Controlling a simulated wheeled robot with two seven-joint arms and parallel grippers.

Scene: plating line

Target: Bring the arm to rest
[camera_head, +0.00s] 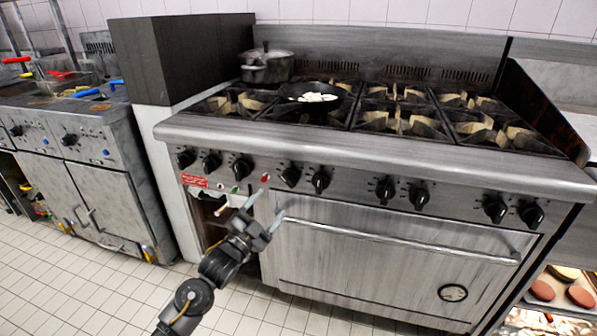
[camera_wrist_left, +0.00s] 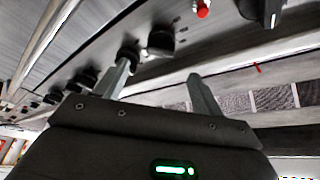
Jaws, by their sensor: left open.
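My left arm comes in from the bottom in the head view. Its gripper (camera_head: 251,211) is open and empty, in front of the stove's control panel, near the red label at the oven's left. In the left wrist view the two fingers of the left gripper (camera_wrist_left: 158,88) stand apart with nothing between them. The control panel and its black knobs show behind them. I cannot tell the exact gap between the fingers and the panel. My right gripper is in neither view.
The stove (camera_head: 370,150) fills the middle. A dark pan (camera_head: 313,108) with white pieces and a lidded pot (camera_head: 267,66) stand on it. Fryers (camera_head: 90,150) stand left. A tray with red patties (camera_head: 556,292) is low at right. The tiled floor (camera_head: 60,275) is clear in front.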

